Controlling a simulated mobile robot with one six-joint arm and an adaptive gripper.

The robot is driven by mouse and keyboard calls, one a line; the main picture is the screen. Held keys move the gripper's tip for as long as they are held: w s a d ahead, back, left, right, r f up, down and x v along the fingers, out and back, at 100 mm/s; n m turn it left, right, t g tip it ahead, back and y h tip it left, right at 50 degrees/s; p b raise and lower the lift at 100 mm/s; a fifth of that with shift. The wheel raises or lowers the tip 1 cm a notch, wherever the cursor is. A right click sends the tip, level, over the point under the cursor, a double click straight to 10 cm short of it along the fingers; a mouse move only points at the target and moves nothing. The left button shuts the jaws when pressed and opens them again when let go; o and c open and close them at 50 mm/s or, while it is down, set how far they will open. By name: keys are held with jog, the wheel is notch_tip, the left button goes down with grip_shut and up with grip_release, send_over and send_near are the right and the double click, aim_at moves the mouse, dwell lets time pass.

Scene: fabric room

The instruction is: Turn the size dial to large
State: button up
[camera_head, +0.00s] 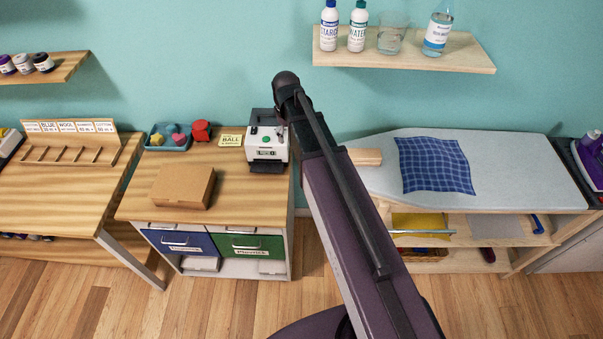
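A white machine (267,143) stands at the right rear of the wooden-topped cabinet. It has a green round part (265,139) on its front and a small dark display below. Dark parts show on its top. I cannot tell which part is the size dial, or how it is set. My dark arm rises from the lower right to a joint just above the machine's right side. My gripper cannot be made out; the arm may hide it, along with part of the machine's right side.
A cardboard box (183,187), a blue-grey tray (168,137) of coloured pieces, a red object (201,131) and a sign (231,140) share the cabinet top (240,190). An ironing board (520,172) with blue checked cloth (435,166) is to the right. A shelf (470,59) with bottles hangs above.

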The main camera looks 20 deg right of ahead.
jog(key=s+f+m+b, duration=0.2)
jog(key=s+m, duration=0.4)
jog(key=s, duration=0.8)
jog(key=shift+f, duration=0.35)
jog(key=shift+w, duration=0.1)
jog(key=shift+s+b, duration=0.25)
jog(key=shift+b, duration=0.05)
